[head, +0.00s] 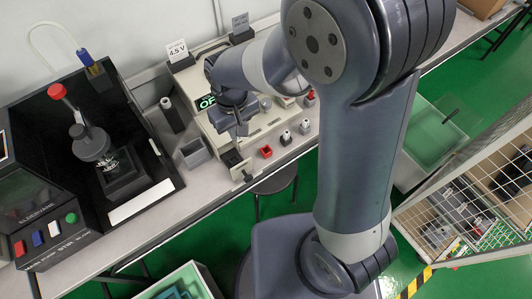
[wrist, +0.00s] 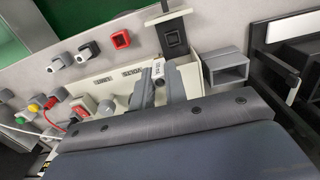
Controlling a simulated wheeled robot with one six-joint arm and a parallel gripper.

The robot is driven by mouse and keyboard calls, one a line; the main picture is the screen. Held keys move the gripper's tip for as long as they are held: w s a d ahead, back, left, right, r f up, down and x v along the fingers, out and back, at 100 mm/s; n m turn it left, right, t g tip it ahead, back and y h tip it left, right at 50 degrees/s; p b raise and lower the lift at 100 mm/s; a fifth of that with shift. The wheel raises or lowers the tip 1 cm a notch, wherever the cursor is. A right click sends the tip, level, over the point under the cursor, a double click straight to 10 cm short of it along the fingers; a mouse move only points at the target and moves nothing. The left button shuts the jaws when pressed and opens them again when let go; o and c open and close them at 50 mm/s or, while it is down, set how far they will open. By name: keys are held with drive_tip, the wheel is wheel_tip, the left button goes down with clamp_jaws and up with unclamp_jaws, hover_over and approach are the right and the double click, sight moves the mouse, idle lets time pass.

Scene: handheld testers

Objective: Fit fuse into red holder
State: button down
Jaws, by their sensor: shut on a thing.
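The red holder (head: 266,151) is a small square red socket with a dark middle, on the bench in front of the tester. It also shows in the wrist view (wrist: 121,40), with its opening empty. My gripper (head: 238,138) is over the front of the tester, left of the red holder in the head view. In the wrist view my gripper (wrist: 158,85) has its grey fingers close together, shut on a small pale piece, seemingly the fuse (wrist: 158,69). Most of the fuse is hidden by the fingers.
Two grey-and-white holders (head: 285,138) (head: 304,127) stand right of the red one. A black test machine (head: 110,150) fills the left bench. The bench's front edge is close.

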drive_tip(key=w+d+b, duration=0.2)
drive_tip(key=d+b, duration=0.2)
drive_tip(key=d, duration=0.3)
hover_over(266, 153)
wheel_tip(266, 153, down, 10)
drive_tip(key=shift+f, duration=0.2)
drive_tip(key=shift+f+b, duration=0.25)
drive_tip(key=shift+b, duration=0.15)
drive_tip(key=c, duration=1.4)
unclamp_jaws()
drive_tip(key=shift+r, duration=0.1)
drive_tip(key=shift+c, duration=0.2)
wheel_tip(266, 153, up, 12)
drive_tip(key=p, duration=0.1)
drive_tip(key=shift+r, duration=0.2)
drive_tip(key=shift+f, duration=0.1)
